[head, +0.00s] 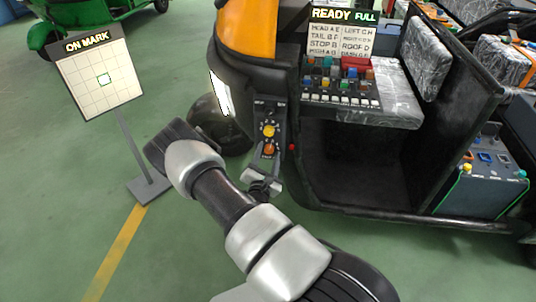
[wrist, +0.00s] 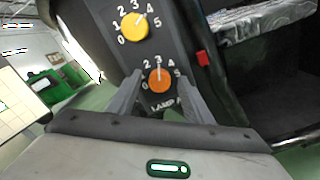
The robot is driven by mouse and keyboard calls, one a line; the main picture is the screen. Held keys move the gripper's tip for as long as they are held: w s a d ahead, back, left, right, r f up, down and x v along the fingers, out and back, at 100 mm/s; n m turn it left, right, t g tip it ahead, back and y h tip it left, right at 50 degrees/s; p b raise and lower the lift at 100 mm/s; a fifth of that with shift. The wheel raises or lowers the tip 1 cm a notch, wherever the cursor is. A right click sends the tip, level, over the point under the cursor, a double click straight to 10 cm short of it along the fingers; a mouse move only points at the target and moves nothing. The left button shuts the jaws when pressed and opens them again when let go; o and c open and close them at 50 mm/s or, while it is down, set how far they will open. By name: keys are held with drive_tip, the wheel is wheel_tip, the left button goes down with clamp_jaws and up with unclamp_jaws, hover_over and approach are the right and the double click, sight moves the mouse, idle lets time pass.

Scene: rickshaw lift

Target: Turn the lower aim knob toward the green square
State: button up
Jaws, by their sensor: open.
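The aim board (head: 98,85) at the left of the head view reads ON MARK.
The orange and black rickshaw (head: 246,32) stands behind the panel, with a lit headlamp (head: 220,94). A switch console (head: 341,88) sits on its seat, under a READY FULL sign. A red button (wrist: 203,58) sits right of the knobs. Green floor is open at left.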

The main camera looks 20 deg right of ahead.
drive_tip(key=p+v, duration=0.2)
drive_tip(key=v, duration=1.5)
drive_tip(key=shift+a, duration=0.1)
